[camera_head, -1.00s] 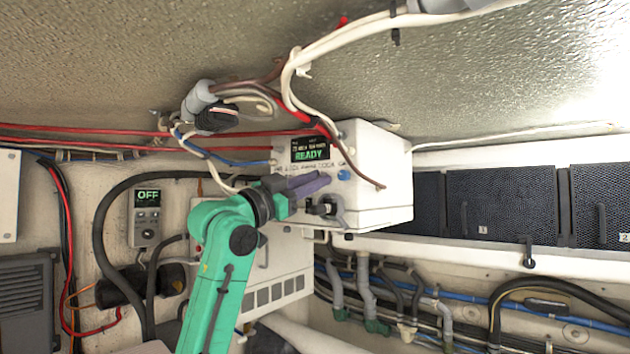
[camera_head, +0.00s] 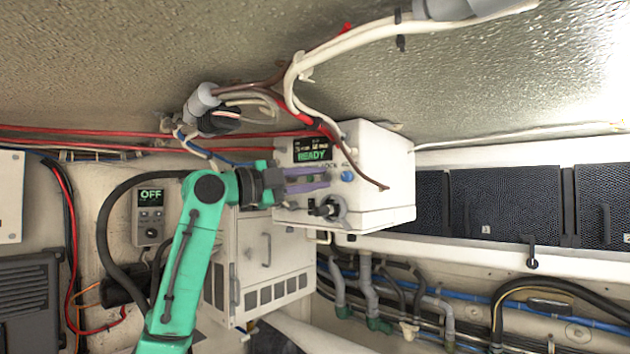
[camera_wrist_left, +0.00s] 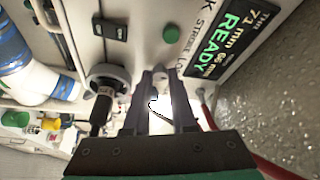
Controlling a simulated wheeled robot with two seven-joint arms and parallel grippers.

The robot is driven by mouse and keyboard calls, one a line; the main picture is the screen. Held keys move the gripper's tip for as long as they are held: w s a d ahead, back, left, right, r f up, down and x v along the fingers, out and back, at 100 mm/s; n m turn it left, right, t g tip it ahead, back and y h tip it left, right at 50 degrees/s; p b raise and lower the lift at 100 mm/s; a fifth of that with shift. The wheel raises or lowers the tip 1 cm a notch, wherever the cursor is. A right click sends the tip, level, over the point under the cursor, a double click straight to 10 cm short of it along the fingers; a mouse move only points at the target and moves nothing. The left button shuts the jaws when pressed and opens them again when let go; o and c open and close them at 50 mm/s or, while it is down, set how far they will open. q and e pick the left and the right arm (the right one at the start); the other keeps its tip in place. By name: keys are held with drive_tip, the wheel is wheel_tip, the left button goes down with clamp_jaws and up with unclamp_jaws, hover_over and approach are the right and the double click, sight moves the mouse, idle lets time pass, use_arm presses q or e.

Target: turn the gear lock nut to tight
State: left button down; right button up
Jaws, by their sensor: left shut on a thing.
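The white control box (camera_head: 384,172) hangs below the ceiling, with a lit screen (camera_head: 312,150) that reads READY. My left gripper (camera_head: 326,179) reaches its front face from the left, just below the screen. Its two purple-grey fingers lie one above the other, with a gap between them. In the left wrist view the fingertips (camera_wrist_left: 167,76) meet the panel, shut on a small part that I take to be the gear lock nut. The nut is mostly hidden, so its setting cannot be read. My right gripper is not in view.
A black-handled knob (camera_head: 328,208) sits just below the fingers, and a blue button (camera_head: 347,175) just beyond the tips. Loose cables (camera_head: 300,80) hang above the box. A panel reading OFF (camera_head: 150,208) is on the left wall.

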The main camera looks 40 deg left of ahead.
use_arm(q)
drive_tip(key=shift+m, duration=0.5)
drive_tip(key=c, duration=0.7)
unclamp_jaws()
drive_tip(key=shift+c, duration=0.2)
drive_tip(key=shift+s, duration=0.1)
drive_tip(key=shift+s+a+f+b, duration=0.1)
drive_tip(key=shift+s+a+b, duration=0.05)
drive_tip(key=shift+s+b, duration=0.15)
drive_tip(key=b+v, duration=0.4)
drive_tip(key=v, duration=1)
drive_tip(key=shift+r, duration=0.3)
